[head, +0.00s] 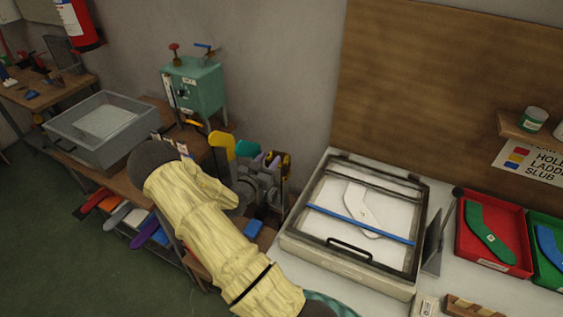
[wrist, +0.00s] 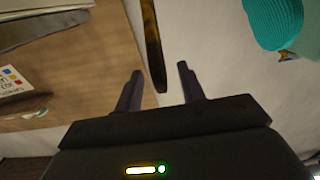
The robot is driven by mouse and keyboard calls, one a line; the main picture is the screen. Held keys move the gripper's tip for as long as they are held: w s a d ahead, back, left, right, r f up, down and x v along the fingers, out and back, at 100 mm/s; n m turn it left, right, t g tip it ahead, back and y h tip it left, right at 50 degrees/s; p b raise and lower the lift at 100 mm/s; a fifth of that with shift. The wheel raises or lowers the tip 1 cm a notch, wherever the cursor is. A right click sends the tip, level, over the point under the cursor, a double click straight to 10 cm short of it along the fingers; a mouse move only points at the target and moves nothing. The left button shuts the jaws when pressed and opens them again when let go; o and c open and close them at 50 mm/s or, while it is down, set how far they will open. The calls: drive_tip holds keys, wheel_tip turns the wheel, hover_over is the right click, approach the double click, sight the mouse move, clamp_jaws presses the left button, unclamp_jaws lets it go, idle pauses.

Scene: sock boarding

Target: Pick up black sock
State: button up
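A narrow dark strip with yellow-brown edges (wrist: 152,45) stands ahead of my gripper in the wrist view; I cannot tell for sure that it is the black sock. A dark piece with yellow marks (head: 285,166) stands upright among the sock shapes in the head view, and most of it is hidden. My gripper (wrist: 159,80) is open and empty. Its two fingers are apart, and the strip lies beyond the tips, roughly in line with the gap. In the head view my gripper is at the end of the yellow-sleeved arm, by the upright shapes.
A teal shape (wrist: 275,22) is close at the upper right in the wrist view. Yellow (head: 222,143) and teal shapes stand nearby in the head view. A framed press (head: 290,243) with a white sock shape is to the right, and a red tray (head: 466,243) farther right.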

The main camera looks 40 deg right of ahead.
sight(272, 154)
drive_tip(key=shift+p+x, duration=0.3)
drive_tip(key=shift+x, duration=1.25)
drive_tip(key=shift+a, duration=0.1)
drive_tip(key=c, duration=0.8)
